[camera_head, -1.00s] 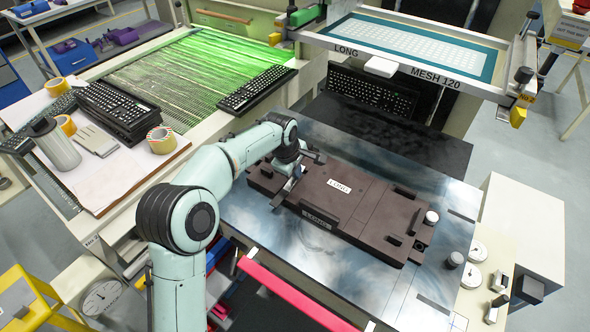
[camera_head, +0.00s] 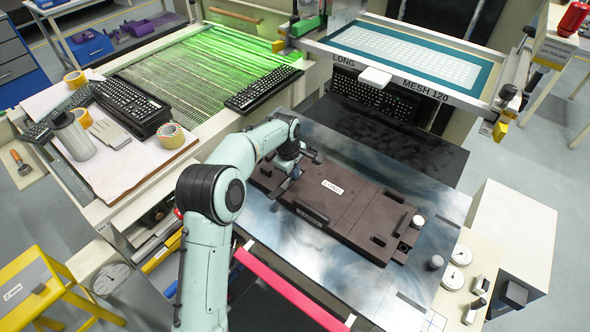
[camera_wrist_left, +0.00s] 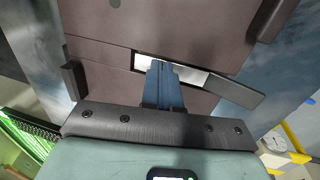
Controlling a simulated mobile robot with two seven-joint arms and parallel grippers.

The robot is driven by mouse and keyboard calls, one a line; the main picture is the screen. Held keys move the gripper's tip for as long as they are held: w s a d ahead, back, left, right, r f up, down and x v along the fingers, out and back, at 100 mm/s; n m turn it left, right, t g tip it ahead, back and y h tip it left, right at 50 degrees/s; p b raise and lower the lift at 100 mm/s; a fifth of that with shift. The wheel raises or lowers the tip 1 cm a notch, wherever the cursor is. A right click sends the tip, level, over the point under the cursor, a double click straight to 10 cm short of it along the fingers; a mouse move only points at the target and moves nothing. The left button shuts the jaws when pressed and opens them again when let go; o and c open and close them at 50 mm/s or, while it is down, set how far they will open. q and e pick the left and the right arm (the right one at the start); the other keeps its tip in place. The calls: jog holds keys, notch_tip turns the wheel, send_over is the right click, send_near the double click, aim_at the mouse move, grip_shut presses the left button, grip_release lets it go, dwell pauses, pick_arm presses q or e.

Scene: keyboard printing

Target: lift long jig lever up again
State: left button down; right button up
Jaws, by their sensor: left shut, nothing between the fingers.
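The long jig (camera_head: 345,210) is a dark brown block with a white LONG label, lying on the shiny metal table plate. My left gripper (camera_head: 290,182) is over the jig's left end, shut and empty. A dark bar (camera_wrist_left: 236,92) sticks out at an angle just right of the fingers. It looks like the jig's lever, but I cannot tell how far it is raised or whether the fingers touch it. My right gripper is not in view.
A framed screen (camera_head: 410,60) marked LONG MESH 120 hangs behind the jig. Keyboards, tape rolls and a metal cylinder (camera_head: 72,135) stand on the left table. Knobs and dials (camera_head: 453,277) sit at the right. Bare plate (camera_head: 295,238) lies in front of the jig.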

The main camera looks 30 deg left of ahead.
aim_at(289, 183)
pick_arm(q)
jog(key=shift+d+r, duration=0.1)
jog(key=shift+r, duration=0.05)
jog(key=shift+r+p, duration=0.5)
jog(key=shift+r, duration=0.25)
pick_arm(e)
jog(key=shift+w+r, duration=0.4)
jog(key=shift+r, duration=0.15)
pick_arm(q)
notch_tip(289, 183, up, 13)
jog(key=s, duration=0.2)
jog(key=shift+s+p, duration=0.25)
jog(key=shift+p, duration=0.2)
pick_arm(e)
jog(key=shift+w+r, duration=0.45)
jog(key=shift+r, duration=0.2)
